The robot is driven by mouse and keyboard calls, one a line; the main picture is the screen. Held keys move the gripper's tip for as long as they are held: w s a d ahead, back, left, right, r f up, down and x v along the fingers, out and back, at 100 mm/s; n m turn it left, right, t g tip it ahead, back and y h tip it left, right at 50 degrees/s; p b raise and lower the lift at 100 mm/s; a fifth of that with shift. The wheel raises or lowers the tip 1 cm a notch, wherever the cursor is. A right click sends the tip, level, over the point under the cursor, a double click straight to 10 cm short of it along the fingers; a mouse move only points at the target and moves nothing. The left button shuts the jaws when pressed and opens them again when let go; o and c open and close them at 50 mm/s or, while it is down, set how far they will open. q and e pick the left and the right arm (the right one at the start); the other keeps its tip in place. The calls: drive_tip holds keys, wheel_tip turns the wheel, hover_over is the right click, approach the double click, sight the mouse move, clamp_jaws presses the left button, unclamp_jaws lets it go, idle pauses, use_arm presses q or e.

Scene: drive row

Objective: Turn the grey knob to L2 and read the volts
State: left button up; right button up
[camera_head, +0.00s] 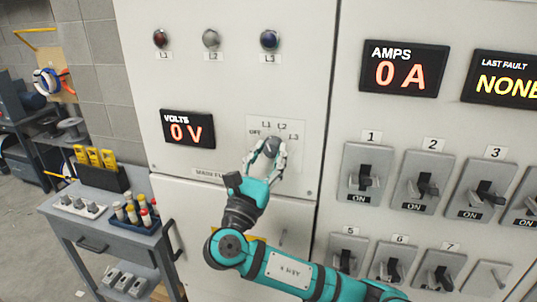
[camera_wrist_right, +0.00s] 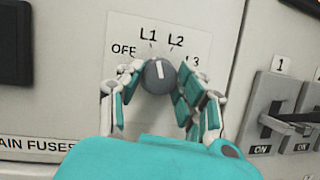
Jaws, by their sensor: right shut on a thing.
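The grey knob (camera_wrist_right: 160,76) sits on a white dial plate (camera_head: 290,125) marked OFF, L1, L2 and L3. In the right wrist view its white line points nearly straight up, in the region between L1 and L2; I cannot tell exactly which mark it meets. My right gripper (camera_head: 265,160) is shut on the knob, with a finger on each side (camera_wrist_right: 158,92). The VOLTS display (camera_head: 187,130) reads 0 V in orange. My left gripper is not in view.
Lamps L1 (camera_head: 160,39), L2 (camera_head: 211,39) and L3 (camera_head: 269,40) look unlit. The AMPS display (camera_head: 404,69) reads 0 A, and LAST FAULT (camera_head: 505,80) shows NONE. Several numbered breakers (camera_head: 367,175) are right of the dial. A tool cart (camera_head: 110,235) stands at left.

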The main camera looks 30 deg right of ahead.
drive_tip(key=shift+c, duration=0.2)
drive_tip(key=shift+f+m+g+b, duration=0.15)
drive_tip(key=shift+m+g+b, duration=0.55)
drive_tip(key=shift+m, duration=0.5)
drive_tip(key=m+g+b, duration=0.1)
drive_tip(key=m, duration=0.2)
drive_tip(key=shift+a+g+h+b, duration=0.1)
drive_tip(key=shift+g+h+b, duration=0.25)
drive_tip(key=shift+g+h, duration=0.05)
drive_tip(key=shift+w+m+g+b, duration=0.1)
drive_tip(key=shift+m+g+b, duration=0.9)
drive_tip(key=shift+m, duration=1.4)
drive_tip(key=shift+r, duration=0.2)
drive_tip(key=o, duration=1.1)
drive_tip(key=shift+o, duration=0.2)
